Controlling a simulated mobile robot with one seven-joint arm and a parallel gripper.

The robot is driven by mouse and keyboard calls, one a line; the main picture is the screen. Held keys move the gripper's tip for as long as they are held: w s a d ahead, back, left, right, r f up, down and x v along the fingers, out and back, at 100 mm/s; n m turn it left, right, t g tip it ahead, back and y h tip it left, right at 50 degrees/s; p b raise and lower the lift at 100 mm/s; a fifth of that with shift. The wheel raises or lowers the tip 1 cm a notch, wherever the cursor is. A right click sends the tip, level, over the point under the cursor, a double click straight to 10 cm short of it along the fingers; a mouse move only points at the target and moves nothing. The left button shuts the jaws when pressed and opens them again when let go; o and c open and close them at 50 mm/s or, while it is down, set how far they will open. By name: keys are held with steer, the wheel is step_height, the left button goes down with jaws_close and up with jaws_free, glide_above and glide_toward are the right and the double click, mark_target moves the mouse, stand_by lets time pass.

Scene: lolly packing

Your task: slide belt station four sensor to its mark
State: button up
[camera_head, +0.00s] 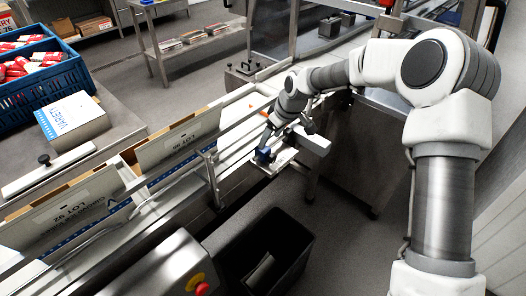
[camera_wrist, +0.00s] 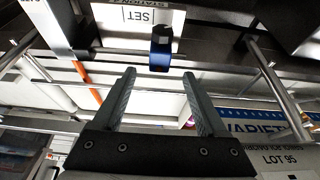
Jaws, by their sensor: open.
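The sensor (camera_wrist: 160,50), a small blue block with a dark top, sits on a thin rail in the upper middle of the wrist view. In the head view it (camera_head: 262,155) shows beside the belt, just below my wrist. A white plate reading SET (camera_wrist: 140,18) lies just behind and left of it in the wrist view; its upper line is cut off. My gripper (camera_wrist: 160,76) is open and empty. Its two fingers point toward the sensor, with the block in line with the gap but beyond the fingertips. In the head view my gripper (camera_head: 269,138) is partly hidden by my wrist.
An orange strip (camera_wrist: 87,82) stands left of the fingers. Cartons marked LOT (camera_head: 180,140) sit on the belt line at left. A dark bin (camera_head: 262,245) is on the floor in front. A blue crate (camera_head: 45,85) of packets stands at far left.

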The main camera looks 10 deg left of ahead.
mark_target(263, 150)
steer(key=x, duration=0.8)
steer(key=shift+a+f, duration=0.1)
steer(key=shift+f, duration=0.3)
jaws_close()
stand_by(0.9)
